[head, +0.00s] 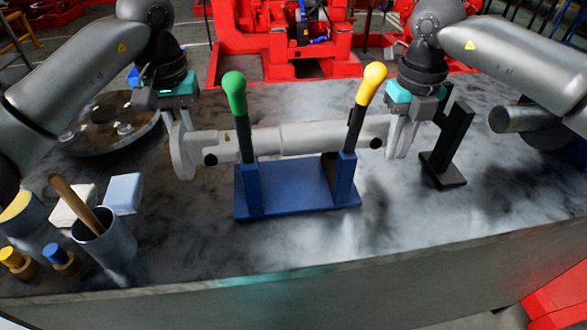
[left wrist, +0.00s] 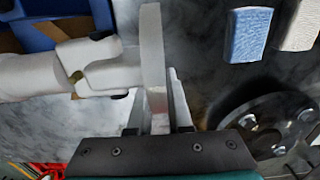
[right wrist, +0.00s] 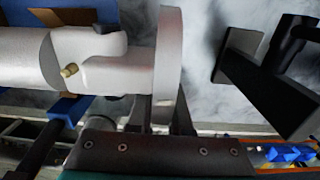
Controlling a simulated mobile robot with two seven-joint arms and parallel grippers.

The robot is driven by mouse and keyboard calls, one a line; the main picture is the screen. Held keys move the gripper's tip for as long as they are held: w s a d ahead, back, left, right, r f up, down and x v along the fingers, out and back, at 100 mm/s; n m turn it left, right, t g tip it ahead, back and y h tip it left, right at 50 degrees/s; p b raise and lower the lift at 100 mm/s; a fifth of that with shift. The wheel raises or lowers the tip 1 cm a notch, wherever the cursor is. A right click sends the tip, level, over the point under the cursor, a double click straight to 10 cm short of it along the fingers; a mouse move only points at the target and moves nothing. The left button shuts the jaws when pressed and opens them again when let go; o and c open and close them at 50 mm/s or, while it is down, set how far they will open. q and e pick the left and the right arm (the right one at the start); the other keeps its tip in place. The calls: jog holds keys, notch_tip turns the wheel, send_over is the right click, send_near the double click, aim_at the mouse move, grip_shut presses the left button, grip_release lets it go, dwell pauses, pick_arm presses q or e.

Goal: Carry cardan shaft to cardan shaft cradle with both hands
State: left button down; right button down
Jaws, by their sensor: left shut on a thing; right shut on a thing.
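The cardan shaft (head: 285,138) is a long pale grey tube with a round flange at each end. It lies level across the head view, behind the green and yellow levers. My left gripper (head: 184,140) is shut on its left flange (left wrist: 152,60). My right gripper (head: 401,132) is shut on its right flange (right wrist: 168,60). A blue stand (head: 290,190) with two uprights is below and in front of the shaft; it may be the cardan shaft cradle. I cannot tell whether the shaft touches it.
A green-knobbed lever (head: 236,92) and a yellow-knobbed lever (head: 372,83) rise from the blue stand. A black stand (head: 443,165) is close to the right flange. A round metal plate (head: 105,135), cup (head: 105,245) and blocks (head: 124,192) are left. The front right tabletop is clear.

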pick_arm(q)
jog(key=shift+a+f+b, duration=0.15)
jog(key=shift+f+b, duration=0.4)
pick_arm(e)
jog(key=shift+w+d+f, duration=0.1)
jog(key=shift+d+f, duration=0.1)
jog(key=shift+f, duration=0.35)
pick_arm(q)
jog(key=c, duration=1.2)
grip_release()
pick_arm(e)
jog(key=c, duration=1.2)
grip_release()
pick_arm(q)
jog(key=o, duration=0.4)
jog(key=shift+c, duration=0.2)
pick_arm(e)
jog(key=o, duration=0.4)
jog(key=shift+a, duration=0.1)
jog(key=shift+c, duration=0.2)
pick_arm(q)
jog(key=shift+r, duration=0.15)
pick_arm(e)
jog(key=shift+r, duration=0.1)
